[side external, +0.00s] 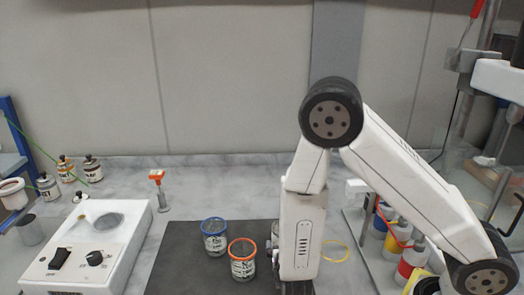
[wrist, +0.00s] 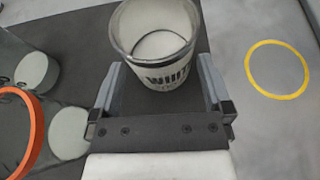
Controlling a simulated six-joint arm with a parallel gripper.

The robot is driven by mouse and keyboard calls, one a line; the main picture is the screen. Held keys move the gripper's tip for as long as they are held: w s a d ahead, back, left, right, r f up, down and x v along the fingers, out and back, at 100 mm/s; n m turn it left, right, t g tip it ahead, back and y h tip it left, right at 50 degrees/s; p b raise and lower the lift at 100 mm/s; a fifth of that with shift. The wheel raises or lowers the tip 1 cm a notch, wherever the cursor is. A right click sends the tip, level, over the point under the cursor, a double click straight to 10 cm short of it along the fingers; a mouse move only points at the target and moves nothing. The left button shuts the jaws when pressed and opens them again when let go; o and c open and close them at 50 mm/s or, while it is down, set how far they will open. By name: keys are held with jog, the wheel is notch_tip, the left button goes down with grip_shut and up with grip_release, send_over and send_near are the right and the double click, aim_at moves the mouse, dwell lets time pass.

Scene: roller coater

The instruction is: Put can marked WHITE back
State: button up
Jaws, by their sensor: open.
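A clear can (wrist: 155,40) with a pale rim and partly legible dark lettering that looks like WHITE is in the wrist view. It appears upright over the dark mat (wrist: 75,35), with pale contents low inside. My gripper (wrist: 160,72) is open, with one finger on each side of the can's near part. I cannot tell whether either finger touches it. In the side view my arm hides this can, and the gripper is hardly visible at the bottom edge. A yellow ring (side external: 337,251) lies flat on the bench right of my arm; it also shows in the wrist view (wrist: 277,69).
A blue-rimmed can (side external: 214,240) and an orange-rimmed can (side external: 243,268) stand on the mat left of my arm. A white machine (side external: 62,282) with a switch and knob is at left. Several small bottles (side external: 91,170) stand behind it. Colored containers (side external: 410,262) are at right.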

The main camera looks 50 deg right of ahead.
jog(key=shift+v, duration=4.8)
jog(key=shift+s+d, duration=0.1)
